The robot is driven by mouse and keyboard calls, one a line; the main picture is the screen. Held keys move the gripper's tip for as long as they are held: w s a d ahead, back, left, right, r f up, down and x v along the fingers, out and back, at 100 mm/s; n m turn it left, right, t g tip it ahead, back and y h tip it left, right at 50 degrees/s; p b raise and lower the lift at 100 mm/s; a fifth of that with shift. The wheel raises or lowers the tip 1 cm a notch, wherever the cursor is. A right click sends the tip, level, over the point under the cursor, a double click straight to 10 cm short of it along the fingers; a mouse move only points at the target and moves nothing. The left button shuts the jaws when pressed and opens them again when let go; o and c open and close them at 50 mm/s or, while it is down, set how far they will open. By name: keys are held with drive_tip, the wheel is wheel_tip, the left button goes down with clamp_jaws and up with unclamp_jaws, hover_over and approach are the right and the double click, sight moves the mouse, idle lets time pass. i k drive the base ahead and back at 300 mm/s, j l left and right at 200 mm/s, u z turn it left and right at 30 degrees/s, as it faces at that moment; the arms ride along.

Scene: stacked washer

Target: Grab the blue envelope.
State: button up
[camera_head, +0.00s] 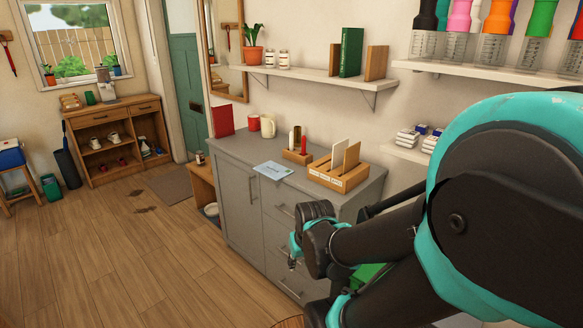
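A light blue envelope (273,170) lies flat on the grey top of the drawer cabinet (236,152), close to its front edge. My gripper (292,262) is at the end of the teal and black arm, in front of the cabinet's drawers. In the picture it is below and slightly right of the envelope, apart from it. Its fingers are small and partly hidden by my wrist, so I cannot tell whether it is open or shut. Nothing shows in it.
Right of the envelope stands a wooden sorter (338,178) with upright cards; behind it, a small wooden holder (297,156) with candle-like sticks. A red box (223,121) and a cream jug (268,125) stand further back. A shelf (318,76) hangs above. Floor at left is open.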

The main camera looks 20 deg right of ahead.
sight(275, 171)
drive_tip(key=i+j+z, duration=0.2)
drive_tip(key=z, duration=0.15)
drive_tip(key=i+j+z, duration=0.25)
drive_tip(key=z, duration=0.15)
drive_tip(key=i+j, duration=0.2)
drive_tip(key=j, duration=0.15)
drive_tip(key=i+j+z, duration=0.1)
drive_tip(key=j, duration=0.25)
drive_tip(key=i+j, duration=0.25)
drive_tip(key=j, duration=0.15)
drive_tip(key=i+j+z, duration=0.1)
drive_tip(key=j, duration=0.25)
drive_tip(key=i+z, duration=0.1)
drive_tip(key=z, duration=0.95)
drive_tip(key=u, duration=0.3)
